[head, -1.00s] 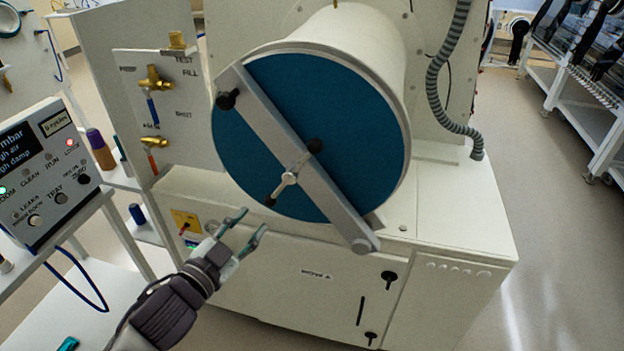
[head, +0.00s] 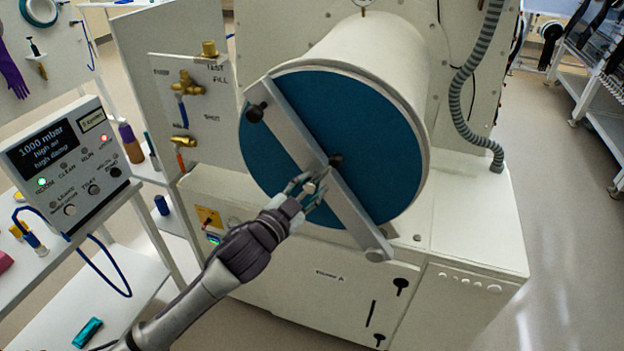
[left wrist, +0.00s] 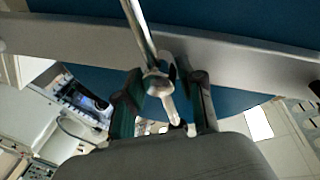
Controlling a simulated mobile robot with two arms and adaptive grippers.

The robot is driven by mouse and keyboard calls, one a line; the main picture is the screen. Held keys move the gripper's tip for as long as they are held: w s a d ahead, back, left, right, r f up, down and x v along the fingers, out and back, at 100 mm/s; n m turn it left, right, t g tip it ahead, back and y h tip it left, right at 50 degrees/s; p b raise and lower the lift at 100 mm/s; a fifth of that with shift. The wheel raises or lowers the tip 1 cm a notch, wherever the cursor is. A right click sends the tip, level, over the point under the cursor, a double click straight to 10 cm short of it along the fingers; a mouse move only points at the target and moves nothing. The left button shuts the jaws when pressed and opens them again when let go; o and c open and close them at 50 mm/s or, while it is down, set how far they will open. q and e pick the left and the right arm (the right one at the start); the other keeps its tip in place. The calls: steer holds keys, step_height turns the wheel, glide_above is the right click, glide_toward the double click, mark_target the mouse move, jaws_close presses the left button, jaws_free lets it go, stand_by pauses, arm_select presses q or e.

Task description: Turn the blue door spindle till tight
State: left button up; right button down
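The blue door (head: 385,150) is a round disc closing the white cylinder, with a grey bar (head: 290,135) slanting across it. The spindle handle, a metal crossbar at the middle of the bar, shows its upper black knob (head: 335,160) in the head view; my left gripper hides much of the rest. My left gripper (head: 308,187) is at the spindle's hub. In the left wrist view, its two green-and-dark fingers (left wrist: 167,80) stand apart on either side of the spindle's hub (left wrist: 157,84), with a gap on the right. My right gripper is not in view.
A control box (head: 65,160) with a lit screen stands on the left bench. Brass valves (head: 185,88) are on the panel left of the door. A ribbed grey hose (head: 472,85) runs down at the right.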

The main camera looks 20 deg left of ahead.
arm_select(q)
steer(key=shift+w+d, duration=0.15)
steer(key=shift+w, duration=0.2)
jaws_close()
